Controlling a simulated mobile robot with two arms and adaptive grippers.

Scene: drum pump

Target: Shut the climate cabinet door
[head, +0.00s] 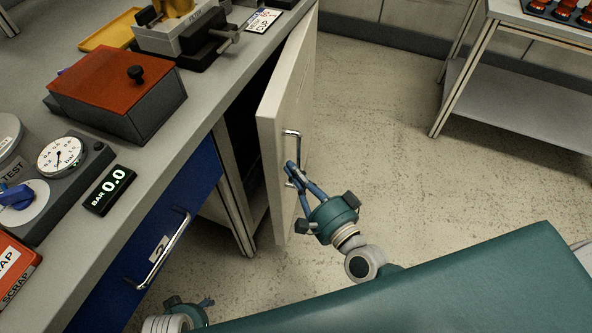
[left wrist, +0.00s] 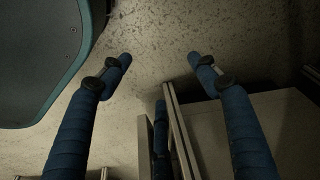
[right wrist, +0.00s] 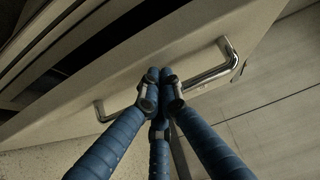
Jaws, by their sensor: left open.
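The climate cabinet door (head: 270,140) is a cream panel standing wide open from under the bench, its dark inside partly showing behind it. Its chrome bar handle (head: 298,146) is on the face toward the open floor. My right gripper (head: 291,170) has its blue fingers drawn together at the handle. In the right wrist view the fingers cross the handle (right wrist: 212,75) near its middle and look closed around it. My left gripper (left wrist: 160,75) is open and empty over the floor; only part of it shows at the bottom of the head view (head: 190,312).
A blue drawer front (head: 165,235) with a chrome handle is left of the cabinet. The bench top (head: 185,135) holds a red-lidded box (head: 120,88), a gauge (head: 60,156) and a vise-like fixture. A shelved table (head: 510,85) stands at the far right. The floor beside the door is clear.

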